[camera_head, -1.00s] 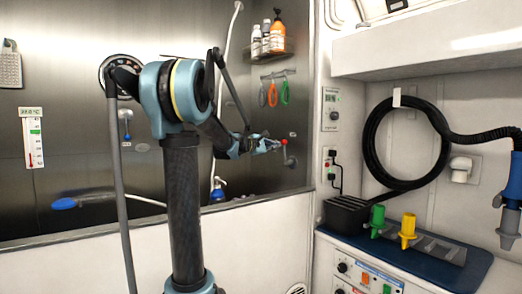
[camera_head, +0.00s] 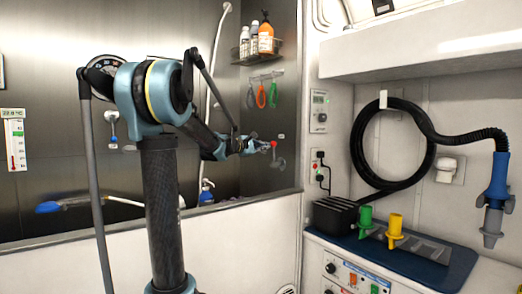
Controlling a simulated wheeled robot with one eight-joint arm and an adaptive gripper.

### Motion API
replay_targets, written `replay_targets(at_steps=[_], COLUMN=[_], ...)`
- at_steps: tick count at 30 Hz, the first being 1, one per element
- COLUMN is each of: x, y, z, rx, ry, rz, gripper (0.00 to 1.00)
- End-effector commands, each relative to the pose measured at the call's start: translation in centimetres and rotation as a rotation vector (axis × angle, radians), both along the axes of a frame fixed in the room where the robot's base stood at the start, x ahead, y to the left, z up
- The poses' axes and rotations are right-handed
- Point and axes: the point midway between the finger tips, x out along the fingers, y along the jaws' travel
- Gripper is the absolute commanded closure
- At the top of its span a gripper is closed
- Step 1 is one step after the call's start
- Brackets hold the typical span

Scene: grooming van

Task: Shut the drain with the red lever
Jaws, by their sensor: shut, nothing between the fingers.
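The red lever (camera_head: 274,145) is small in the view, on the tub's right metal wall, with its red end above a grey fitting (camera_head: 279,163). My gripper (camera_head: 265,147) is shut and empty, its fingertips at the left side of the red end. I cannot tell at this size whether they touch it. The drain itself is not visible behind the tub's front wall.
A shelf with bottles (camera_head: 265,40) and hooks with coloured loops (camera_head: 261,95) are above the lever. A blue spray bottle (camera_head: 206,192) is below my arm. At right, a coiled black hose (camera_head: 357,150) hangs above a counter with a blue mat (camera_head: 440,275).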

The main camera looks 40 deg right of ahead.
Motion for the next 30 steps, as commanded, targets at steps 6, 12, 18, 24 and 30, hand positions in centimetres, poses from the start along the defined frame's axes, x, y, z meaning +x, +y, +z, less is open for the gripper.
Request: replay_targets(at_steps=[6, 12, 18, 24, 30], x=[1.5, 2.2, 1.6, 1.1, 0.8], y=[0.9, 3.1, 6.5, 9.6, 11.2], z=[-0.9, -1.3, -1.1, -0.9, -0.7], rx=[0.000, 0.000, 0.001, 0.001, 0.000], ry=[0.001, 0.002, 0.001, 0.000, 0.001], rz=[0.002, 0.002, 0.002, 0.002, 0.001], gripper=[1.00, 1.00, 1.00, 1.00, 1.00])
